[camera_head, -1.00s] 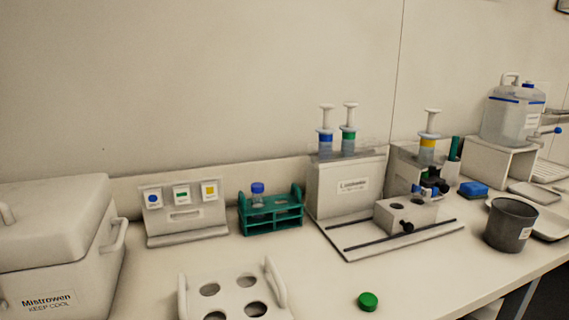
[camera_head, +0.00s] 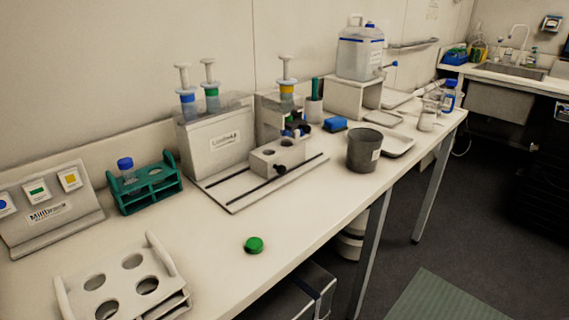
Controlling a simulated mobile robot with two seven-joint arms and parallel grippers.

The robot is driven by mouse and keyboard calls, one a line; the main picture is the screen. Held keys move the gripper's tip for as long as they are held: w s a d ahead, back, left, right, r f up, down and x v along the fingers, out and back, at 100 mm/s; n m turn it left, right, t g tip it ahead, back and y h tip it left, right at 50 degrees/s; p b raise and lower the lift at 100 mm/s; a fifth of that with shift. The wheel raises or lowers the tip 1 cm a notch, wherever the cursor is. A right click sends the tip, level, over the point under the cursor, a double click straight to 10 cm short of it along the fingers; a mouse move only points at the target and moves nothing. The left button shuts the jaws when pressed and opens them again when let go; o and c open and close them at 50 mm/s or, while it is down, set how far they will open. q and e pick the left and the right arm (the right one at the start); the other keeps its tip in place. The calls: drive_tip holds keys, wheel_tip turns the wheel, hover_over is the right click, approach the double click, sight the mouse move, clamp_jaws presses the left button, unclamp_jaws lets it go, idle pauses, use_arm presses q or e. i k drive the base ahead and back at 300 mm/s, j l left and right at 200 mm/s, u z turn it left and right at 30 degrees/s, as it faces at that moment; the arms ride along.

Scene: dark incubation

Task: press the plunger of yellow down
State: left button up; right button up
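The syringe with the yellow band (camera_head: 287,88) stands upright in the grey holder (camera_head: 268,117) near the middle of the bench. Its white plunger (camera_head: 286,67) is raised above the yellow band. A syringe with a blue band (camera_head: 187,97) and one with a green band (camera_head: 211,91) stand to its left in a labelled box (camera_head: 215,143), their plungers also raised. Neither of my grippers shows in the head view.
A white block with holes (camera_head: 277,157) stands on a railed base in front. A green tube rack (camera_head: 150,187) is at left, a dark cup (camera_head: 364,150) at right. A green cap (camera_head: 253,244) lies near the front edge. Bench around the cap is clear.

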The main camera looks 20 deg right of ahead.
sight(286, 58)
drive_tip(key=l+u, duration=0.15)
drive_tip(key=l, duration=0.3)
drive_tip(key=l+u, duration=0.15)
drive_tip(key=l, duration=0.25)
drive_tip(key=l+u, duration=0.2)
drive_tip(key=l, duration=0.2)
drive_tip(key=k+l+u, duration=0.15)
drive_tip(key=l, duration=0.25)
drive_tip(key=k+l+u, duration=0.15)
drive_tip(key=l, duration=0.25)
drive_tip(key=l+u, duration=0.15)
drive_tip(key=l, duration=0.25)
drive_tip(key=k+l+u, duration=0.2)
drive_tip(key=l, duration=0.2)
